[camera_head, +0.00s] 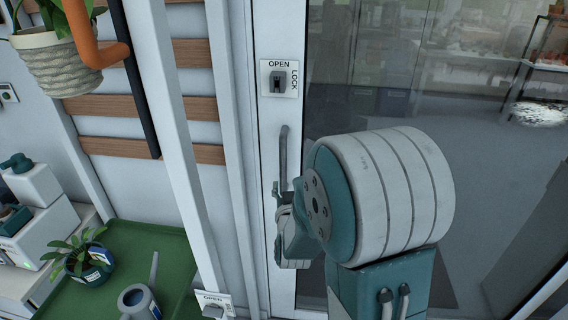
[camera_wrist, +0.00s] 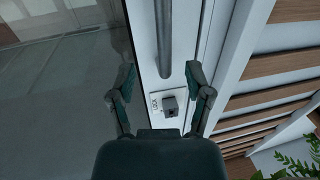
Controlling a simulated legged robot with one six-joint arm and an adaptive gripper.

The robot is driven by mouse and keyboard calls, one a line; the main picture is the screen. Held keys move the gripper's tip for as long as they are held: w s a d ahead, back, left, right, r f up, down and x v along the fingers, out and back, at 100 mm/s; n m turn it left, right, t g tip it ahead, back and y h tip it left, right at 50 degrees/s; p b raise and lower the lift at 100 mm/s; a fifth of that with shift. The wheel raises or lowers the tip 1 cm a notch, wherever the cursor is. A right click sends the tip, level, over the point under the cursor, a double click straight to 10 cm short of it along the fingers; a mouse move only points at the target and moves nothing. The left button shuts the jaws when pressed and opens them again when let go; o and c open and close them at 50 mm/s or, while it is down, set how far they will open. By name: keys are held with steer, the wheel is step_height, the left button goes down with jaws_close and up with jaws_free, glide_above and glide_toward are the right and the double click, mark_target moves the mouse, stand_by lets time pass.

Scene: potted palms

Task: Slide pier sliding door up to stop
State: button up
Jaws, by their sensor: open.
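The sliding door (camera_head: 363,65) has a dark glass pane in a white frame. A grey vertical bar handle (camera_head: 283,150) is on its left stile, below a lock plate (camera_head: 292,66) marked OPEN and LOCK. My gripper (camera_head: 281,198) is at the handle's lower part, which it and my wrist partly hide. In the wrist view, my open gripper (camera_wrist: 160,70) has one finger on each side of the handle's near end. The handle (camera_wrist: 164,35) runs up out of the picture, and the lock plate (camera_wrist: 154,97) shows between the fingers. I cannot tell whether the fingers touch the handle.
Left of the door are white posts and brown slats (camera_head: 195,52). A hanging planter (camera_head: 58,66) is at upper left. A green table (camera_head: 150,243) holds a potted plant (camera_head: 92,270) and a watering can (camera_head: 137,300). A labelled switch plate (camera_head: 214,297) is at the post's bottom.

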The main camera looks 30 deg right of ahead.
mark_target(284, 166)
steer(key=x, duration=1)
steer(key=shift+w+a, duration=0.1)
steer(key=shift+w, duration=0.05)
steer(key=shift+a, duration=0.15)
steer(key=c, duration=0.3)
steer(key=shift+a, duration=0.1)
steer(key=c, duration=0.5)
jaws_close()
